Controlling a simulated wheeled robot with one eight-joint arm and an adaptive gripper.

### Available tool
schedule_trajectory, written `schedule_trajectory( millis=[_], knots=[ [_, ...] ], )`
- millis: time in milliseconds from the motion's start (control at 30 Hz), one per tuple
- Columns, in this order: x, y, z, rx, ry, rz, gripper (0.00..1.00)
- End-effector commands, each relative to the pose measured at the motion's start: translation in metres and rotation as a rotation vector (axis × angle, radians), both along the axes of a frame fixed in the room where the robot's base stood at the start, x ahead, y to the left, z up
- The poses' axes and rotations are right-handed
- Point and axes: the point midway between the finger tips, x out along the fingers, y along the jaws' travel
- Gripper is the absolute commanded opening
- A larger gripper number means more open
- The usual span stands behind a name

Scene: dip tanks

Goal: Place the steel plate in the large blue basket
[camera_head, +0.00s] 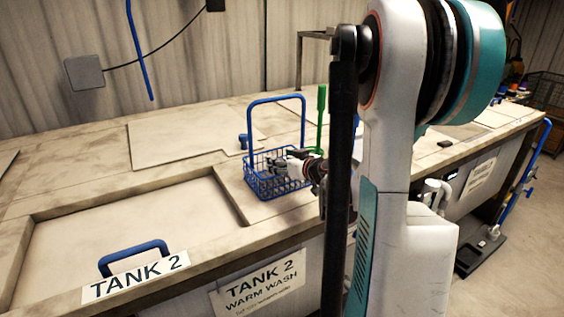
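A blue wire basket (261,184) with a tall upright hoop handle stands on the counter in the middle of the view. It is the only blue basket I can make out. My gripper (283,165) is at the basket, its fingers pointing left over or inside the right part of it; I cannot tell which. The fingers are small here, and whether they are open or shut is unclear. I cannot make out a steel plate; the gripper and wire mesh hide part of the basket's inside.
A closed tank lid (120,235) with a blue handle (135,252) and a TANK 2 label (137,275) lies at the front left. A flat panel (185,138) lies behind. A green upright handle (321,110) stands just behind my gripper. My arm hides the counter's middle right.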

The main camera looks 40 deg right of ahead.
Motion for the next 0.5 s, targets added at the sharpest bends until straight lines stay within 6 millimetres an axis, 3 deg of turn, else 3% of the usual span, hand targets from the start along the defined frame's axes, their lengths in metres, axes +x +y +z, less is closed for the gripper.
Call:
schedule_trajectory(
  millis=[100, 133, 200, 500],
  knots=[
    [-0.0013, 0.0012, -0.0041, -0.007, 0.007, 0.004, 0.33],
    [-0.0014, 0.0013, -0.0042, -0.007, 0.007, 0.005, 0.65],
    [-0.0015, 0.0015, -0.0045, -0.009, 0.008, 0.005, 0.78],
    [-0.0015, 0.0034, -0.0059, -0.010, 0.012, 0.010, 0.78]
  ],
)
